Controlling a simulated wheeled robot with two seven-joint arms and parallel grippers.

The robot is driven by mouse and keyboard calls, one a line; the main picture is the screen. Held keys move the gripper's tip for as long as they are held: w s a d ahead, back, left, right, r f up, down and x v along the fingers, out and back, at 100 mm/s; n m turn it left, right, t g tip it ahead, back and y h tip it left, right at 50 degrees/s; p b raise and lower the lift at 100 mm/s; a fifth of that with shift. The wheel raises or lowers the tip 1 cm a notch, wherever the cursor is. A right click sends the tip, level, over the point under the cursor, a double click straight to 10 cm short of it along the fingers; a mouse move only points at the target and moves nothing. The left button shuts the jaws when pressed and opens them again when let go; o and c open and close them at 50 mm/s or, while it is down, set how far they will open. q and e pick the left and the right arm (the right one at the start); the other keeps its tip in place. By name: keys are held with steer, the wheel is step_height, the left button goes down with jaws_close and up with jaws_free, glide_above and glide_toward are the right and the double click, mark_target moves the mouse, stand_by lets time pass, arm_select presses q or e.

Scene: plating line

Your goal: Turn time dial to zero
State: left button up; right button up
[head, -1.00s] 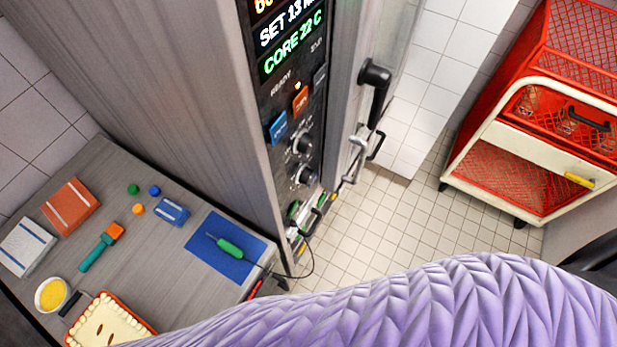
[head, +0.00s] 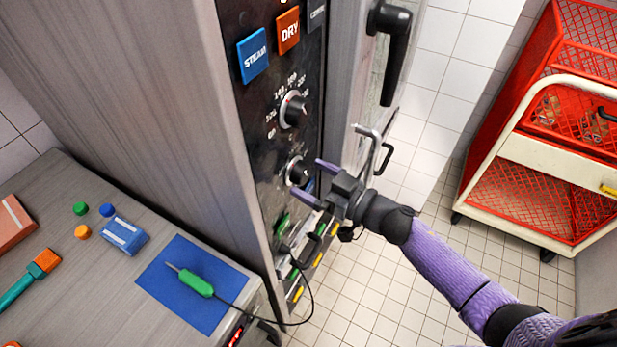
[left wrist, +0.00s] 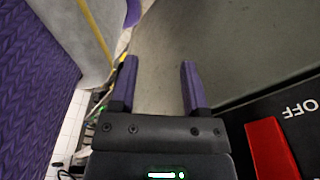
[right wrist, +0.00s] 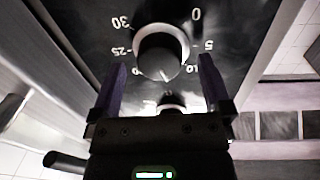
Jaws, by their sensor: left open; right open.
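The time dial (head: 298,171) is the lower round knob on the oven's dark panel. In the right wrist view the time dial (right wrist: 160,50) shows a scale with 0 at upper right, 5 below it, and 25 and 30 on the left. A pale mark on its lower edge points down, slightly right, away from 0. My right gripper (head: 308,177) is open in front of the dial, one finger on either side; contact is unclear. It also shows in the right wrist view (right wrist: 163,66). My left gripper (left wrist: 160,68) is open and empty, out of the head view.
A temperature dial (head: 294,110) sits above, below the STEAM (head: 252,56) and DRY (head: 288,30) buttons. A door handle (head: 390,50) juts out right. A green probe (head: 195,283) lies on a blue mat (head: 220,317). A red rack (head: 520,195) stands right. A red switch (left wrist: 270,150) is near my left gripper.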

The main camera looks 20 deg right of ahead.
steer(key=shift+w+a, duration=0.4)
steer(key=shift+w, duration=0.1)
steer(key=shift+c, duration=0.3)
steer(key=c, duration=1.2)
